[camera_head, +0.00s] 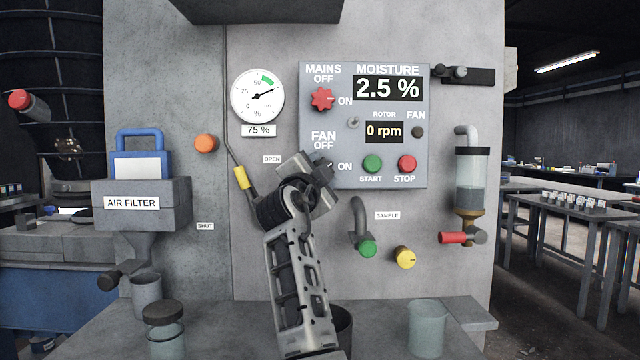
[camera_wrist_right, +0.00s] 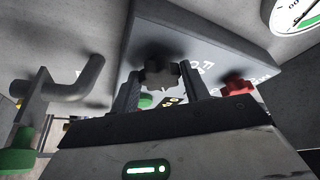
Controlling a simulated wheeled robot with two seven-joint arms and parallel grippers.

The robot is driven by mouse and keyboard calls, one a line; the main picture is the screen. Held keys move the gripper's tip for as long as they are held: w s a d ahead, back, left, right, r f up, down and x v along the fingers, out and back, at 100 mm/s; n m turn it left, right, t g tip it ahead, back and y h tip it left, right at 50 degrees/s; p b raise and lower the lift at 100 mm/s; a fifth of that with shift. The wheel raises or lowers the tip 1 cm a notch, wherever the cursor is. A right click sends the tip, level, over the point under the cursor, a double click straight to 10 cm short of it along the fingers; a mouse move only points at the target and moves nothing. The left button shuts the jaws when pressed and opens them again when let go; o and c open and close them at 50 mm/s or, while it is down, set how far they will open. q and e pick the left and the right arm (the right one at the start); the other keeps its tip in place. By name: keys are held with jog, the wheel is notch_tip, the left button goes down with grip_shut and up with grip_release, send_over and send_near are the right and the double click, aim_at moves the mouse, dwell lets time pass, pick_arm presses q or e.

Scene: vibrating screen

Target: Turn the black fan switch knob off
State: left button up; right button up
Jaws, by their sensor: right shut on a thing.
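The black fan switch knob (camera_wrist_right: 161,74) sits between the two fingers of my right gripper (camera_wrist_right: 160,88) in the right wrist view. The gripper is shut on it, at the lower left of the control panel (camera_head: 340,105). In the head view my right gripper (camera_head: 320,172) covers the knob, between the "FAN OFF" and "ON" labels. The knob's exact angle is hard to read. The round FAN lamp (camera_head: 417,132) on the panel looks dark. My left gripper is not in view.
The red mains knob (camera_head: 321,99) is just above; green start (camera_head: 372,163) and red stop (camera_head: 407,163) buttons are to the right. A yellow-handled lever (camera_head: 241,178) is left of my gripper. A pipe with a green knob (camera_head: 367,249) is below right.

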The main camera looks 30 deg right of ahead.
pick_arm(q)
jog(key=p, duration=0.1)
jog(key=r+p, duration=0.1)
jog(key=p, duration=0.1)
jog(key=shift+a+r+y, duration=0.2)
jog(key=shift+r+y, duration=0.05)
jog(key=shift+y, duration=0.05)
pick_arm(e)
jog(key=n+t+y, duration=0.1)
jog(key=n+t, duration=0.1)
jog(key=n, duration=0.3)
jog(key=n+t+y, duration=0.1)
jog(key=n+t, duration=0.1)
jog(key=n, duration=0.3)
jog(key=n+t+y, duration=0.1)
jog(key=n+y, duration=0.1)
jog(key=n, duration=0.3)
jog(key=shift+s+d+f+t, duration=0.1)
jog(key=shift+d+f+t, duration=0.1)
jog(key=shift+t, duration=0.2)
pick_arm(q)
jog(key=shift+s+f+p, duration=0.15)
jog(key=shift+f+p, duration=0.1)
jog(key=shift+p, duration=0.05)
pick_arm(e)
jog(key=o, duration=1)
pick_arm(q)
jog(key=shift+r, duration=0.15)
